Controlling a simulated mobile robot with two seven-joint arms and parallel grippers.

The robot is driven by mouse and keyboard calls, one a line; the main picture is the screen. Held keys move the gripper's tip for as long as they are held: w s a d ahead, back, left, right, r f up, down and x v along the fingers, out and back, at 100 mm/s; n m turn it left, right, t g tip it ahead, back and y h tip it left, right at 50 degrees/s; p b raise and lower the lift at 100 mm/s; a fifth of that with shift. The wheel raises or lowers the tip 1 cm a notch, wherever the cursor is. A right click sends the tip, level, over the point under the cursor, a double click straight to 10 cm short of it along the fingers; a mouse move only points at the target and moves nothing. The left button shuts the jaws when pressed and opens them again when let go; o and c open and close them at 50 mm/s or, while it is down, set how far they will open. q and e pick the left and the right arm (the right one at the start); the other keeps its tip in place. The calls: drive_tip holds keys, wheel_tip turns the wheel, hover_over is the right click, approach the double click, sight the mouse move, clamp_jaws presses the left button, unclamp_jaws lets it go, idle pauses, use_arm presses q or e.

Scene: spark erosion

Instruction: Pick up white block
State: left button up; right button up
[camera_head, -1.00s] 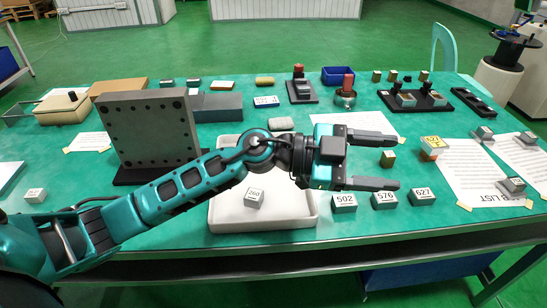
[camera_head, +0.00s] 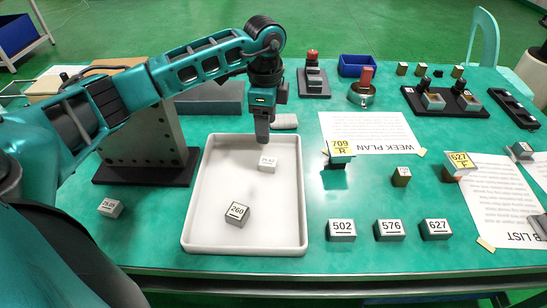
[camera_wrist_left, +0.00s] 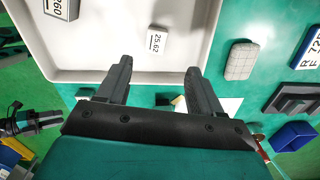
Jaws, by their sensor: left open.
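A small white block marked 25.62 (camera_head: 267,162) lies in the far part of the white tray (camera_head: 204,215). My left gripper (camera_head: 262,138) points down over the tray's far side, close to the 25.62 block. In the left wrist view its two open fingers (camera_wrist_left: 158,72) have empty space between them, and the 25.62 block (camera_wrist_left: 157,40) shows just beyond the tips.
Blocks 502 (camera_head: 342,230), 576 (camera_head: 390,230) and 627 (camera_head: 436,230) line the front right. A grey rounded pad (camera_head: 285,121) lies behind the tray.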

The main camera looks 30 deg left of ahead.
use_arm(q)
hover_over(268, 161)
drive_tip(key=f, duration=0.4)
drive_tip(key=shift+a+f, duration=0.3)
drive_tip(key=shift+f, duration=0.1)
drive_tip(key=shift+d+f, duration=0.15)
drive_tip(key=shift+f, duration=1.4)
drive_tip(key=shift+d+f, duration=0.1)
drive_tip(key=shift+f, duration=1.45)
drive_tip(key=shift+w+r, duration=0.1)
clamp_jaws()
